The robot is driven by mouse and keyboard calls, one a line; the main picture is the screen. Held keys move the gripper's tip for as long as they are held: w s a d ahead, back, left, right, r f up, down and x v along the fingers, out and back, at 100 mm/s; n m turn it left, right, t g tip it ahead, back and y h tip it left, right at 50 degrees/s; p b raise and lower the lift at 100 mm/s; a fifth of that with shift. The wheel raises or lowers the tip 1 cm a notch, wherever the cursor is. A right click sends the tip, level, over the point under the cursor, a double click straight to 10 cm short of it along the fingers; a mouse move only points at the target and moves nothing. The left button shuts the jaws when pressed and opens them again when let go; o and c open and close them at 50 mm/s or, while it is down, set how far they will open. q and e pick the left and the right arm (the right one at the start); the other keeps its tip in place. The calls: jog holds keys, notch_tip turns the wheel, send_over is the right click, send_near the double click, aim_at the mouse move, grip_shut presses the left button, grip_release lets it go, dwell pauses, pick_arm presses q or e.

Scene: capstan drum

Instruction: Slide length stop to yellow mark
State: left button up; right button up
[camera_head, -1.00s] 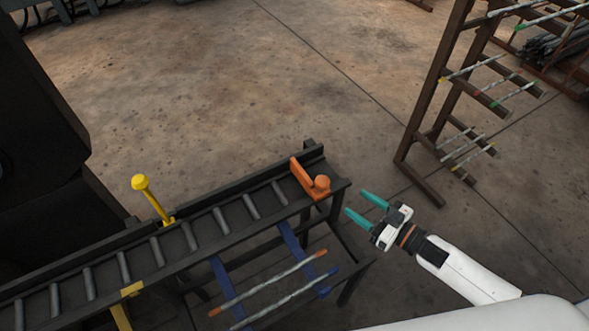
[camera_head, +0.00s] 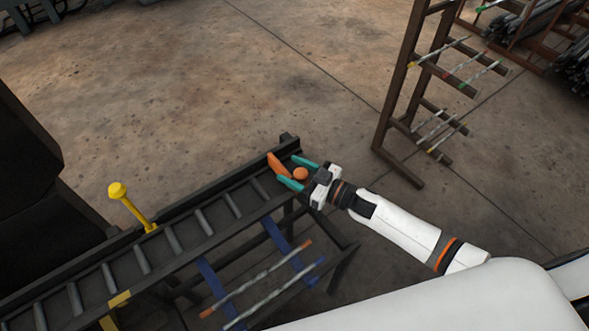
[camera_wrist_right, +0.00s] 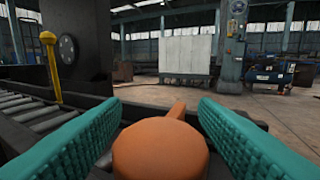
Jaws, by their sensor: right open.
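The orange length stop sits at the right end of the dark roller conveyor (camera_head: 195,268). Its flat plate (camera_head: 277,164) and round knob (camera_head: 301,174) show in the head view. My right gripper (camera_head: 299,172) is open, with its teal fingers on either side of the knob. In the right wrist view the knob (camera_wrist_right: 160,148) lies between the two teal fingers, with gaps visible on both sides. A yellow mark (camera_head: 120,299) is on the conveyor's front rail, well to the left of the stop. My left gripper is not in view.
A yellow lever with a round top (camera_head: 118,191) stands at the conveyor's back edge. A brown rack with rods (camera_head: 397,110) stands at the right. The floor between is clear.

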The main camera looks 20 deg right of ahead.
jog(key=shift+a, duration=0.1)
grip_shut()
